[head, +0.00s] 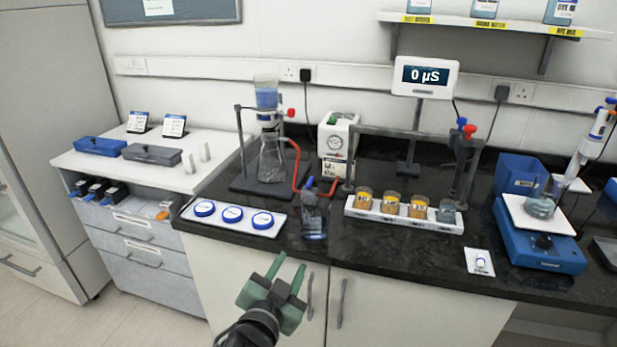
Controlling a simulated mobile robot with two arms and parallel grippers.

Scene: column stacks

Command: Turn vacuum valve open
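The vacuum set-up stands on the dark bench. A blue-filled column (266,93) sits above a clear flask (272,158) on a stand. A small red handle (290,112) sticks out to the right beside the column; it looks like a valve, but its open or shut state is too small to tell. A red hose (296,165) runs from the flask toward a white pump box (338,142) with a round gauge. My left gripper (291,261) has green fingers spread apart, empty, low in front of the bench and well short of the handle. My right gripper is not in view.
A white tray with blue-lidded dishes (233,231) lies at the bench front. A dark clear-sided holder (314,215) stands right of it. A rack of amber jars (376,213) and a blue balance (545,240) are further right. A white cabinet top (200,184) is left.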

